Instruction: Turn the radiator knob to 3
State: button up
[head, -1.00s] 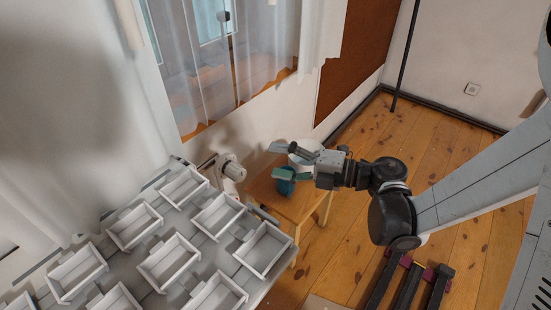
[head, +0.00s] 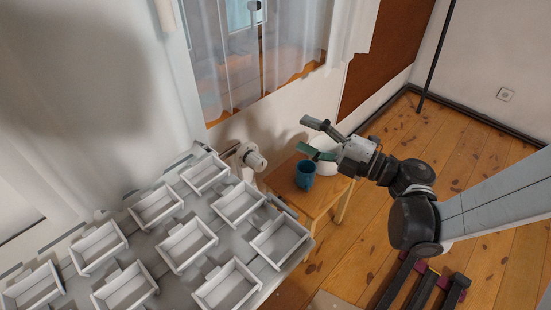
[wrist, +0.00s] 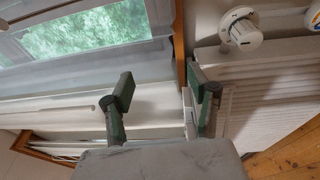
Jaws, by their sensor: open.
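The radiator knob (head: 254,160) is a white round knob at the end of a pale valve, low by the wall below the window. In the wrist view the knob (wrist: 243,30) is at the upper right, with small dark markings that I cannot read as a setting. My gripper (head: 306,137) is open and empty, to the right of the knob in the head view and apart from it. In the wrist view my gripper (wrist: 160,86) has its two green-grey fingers spread, and the knob lies beyond and to the right of them.
A wooden table (head: 318,203) stands under my gripper. It bears a blue mug (head: 305,176) and a white round object (head: 325,148), partly hidden. A grey surface with several white open boxes (head: 186,243) fills the lower left. A curtain (head: 262,70) hangs over the window. Wooden floor (head: 475,150) is clear at right.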

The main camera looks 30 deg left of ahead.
jog(key=w+d+r+m+t, duration=0.5)
jog(key=w+r+m+t, duration=0.3)
jog(key=w+m+t, duration=0.4)
jog(key=w+d+f+m+t+h, duration=0.2)
jog(key=w+d+m+t+h, duration=0.15)
jog(key=m+t+h, duration=0.2)
jog(key=m+g, duration=0.5)
jog(key=g, duration=1.1)
send_near(262, 165)
jog(key=shift+t, duration=0.35)
jog(key=x, duration=1.2)
jog(key=shift+s+a+f+b, duration=0.1)
jog(key=shift+a+f+b, duration=0.1)
jog(key=shift+b, duration=0.2)
